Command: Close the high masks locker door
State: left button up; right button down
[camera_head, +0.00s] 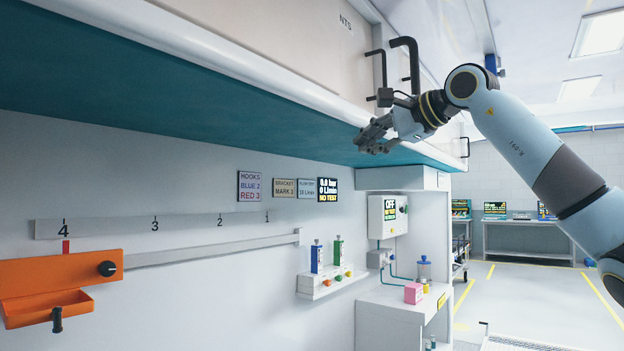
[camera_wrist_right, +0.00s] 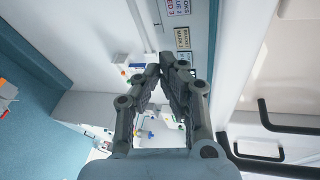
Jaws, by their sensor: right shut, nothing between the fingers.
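A row of high white lockers runs along the upper wall. The nearest door (camera_head: 290,30) has a label of which I read only "NTS". Two black bar handles, one (camera_head: 376,75) nearer and one (camera_head: 408,62) beyond it, stand at the locker fronts behind my right gripper. No masks label is readable, so I cannot tell which door is the masks one or how far it stands open. My right gripper (camera_head: 366,143) is shut and empty, at the lockers' lower edge. In the right wrist view its fingertips (camera_wrist_right: 164,70) meet, and black handles (camera_wrist_right: 285,118) show to the right. My left gripper is out of view.
The lockers' teal underside (camera_head: 180,95) hangs over the wall. Below are an orange holder (camera_head: 60,280), a rack (camera_head: 325,280) with blue and green items, and a white cabinet (camera_head: 385,320) with a pink block (camera_head: 413,293). Floor (camera_head: 540,300) is open at right.

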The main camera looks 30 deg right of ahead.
aim_at(344, 88)
jog(key=s+d+r+t+h+b, duration=0.1)
jog(key=s+r+t, duration=0.15)
jog(key=r, duration=0.45)
jog(key=s+d+r+t+h+b, duration=0.1)
jog(key=s+r, duration=0.3)
jog(key=r, duration=0.3)
jog(key=shift+y, duration=0.3)
jog(key=w+p, duration=0.5)
jog(key=w, duration=0.4)
jog(key=shift+w+a+f, duration=0.1)
jog(key=shift+w+a, duration=0.05)
jog(key=shift+w, duration=0.25)
jog(key=a, duration=0.1)
jog(key=a+p, duration=0.1)
jog(key=shift+a+f, duration=0.2)
jog(key=shift+a, duration=0.1)
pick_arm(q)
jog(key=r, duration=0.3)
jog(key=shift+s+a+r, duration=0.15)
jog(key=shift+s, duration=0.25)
pick_arm(e)
jog(key=shift+s+a, duration=0.35)
jog(key=shift+a, duration=0.2)
jog(key=shift+f, duration=0.1)
jog(key=shift+d, duration=0.1)
